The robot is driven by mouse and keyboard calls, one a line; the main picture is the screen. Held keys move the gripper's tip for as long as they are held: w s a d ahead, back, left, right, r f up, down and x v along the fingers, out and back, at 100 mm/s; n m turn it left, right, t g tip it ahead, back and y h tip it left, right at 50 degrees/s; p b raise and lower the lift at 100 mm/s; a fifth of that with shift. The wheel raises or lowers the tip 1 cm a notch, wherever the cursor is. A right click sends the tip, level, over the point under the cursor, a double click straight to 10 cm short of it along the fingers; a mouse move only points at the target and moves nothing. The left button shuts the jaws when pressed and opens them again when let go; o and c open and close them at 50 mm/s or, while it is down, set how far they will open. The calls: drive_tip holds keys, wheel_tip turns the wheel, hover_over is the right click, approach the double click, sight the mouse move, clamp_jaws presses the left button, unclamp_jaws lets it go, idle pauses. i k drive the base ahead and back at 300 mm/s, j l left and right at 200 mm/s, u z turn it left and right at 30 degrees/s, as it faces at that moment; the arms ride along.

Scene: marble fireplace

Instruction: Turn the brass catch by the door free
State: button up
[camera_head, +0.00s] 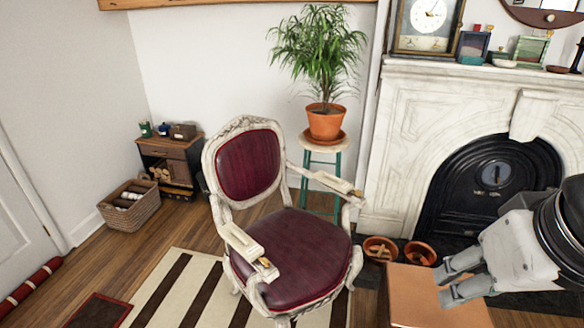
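A white door (22,200) stands at the left edge, with a tiny brass-coloured spot (46,231) near its right side. It is too small to tell whether this is the catch or how it is turned. My gripper (442,287) is at the lower right, with its two grey fingers apart and nothing seen between them. It is far across the room from the white door. The fireplace also has a black arched door (494,190) with a round plate (495,175), behind my gripper.
A burgundy armchair (300,256) stands mid-floor on a striped rug (178,290). A copper-coloured surface (425,283) lies below my gripper. A wicker basket (130,208), small cabinet (170,160) and plant stool (323,146) line the walls. A rolled red draught stopper (30,287) lies by the door.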

sight(264, 260)
drive_tip(key=k+u, duration=0.1)
drive_tip(key=u, duration=0.55)
drive_tip(key=i+l+u, duration=0.1)
drive_tip(key=l, duration=0.2)
drive_tip(key=i+l+u, duration=0.1)
drive_tip(key=i+l, duration=0.1)
drive_tip(key=l, duration=0.1)
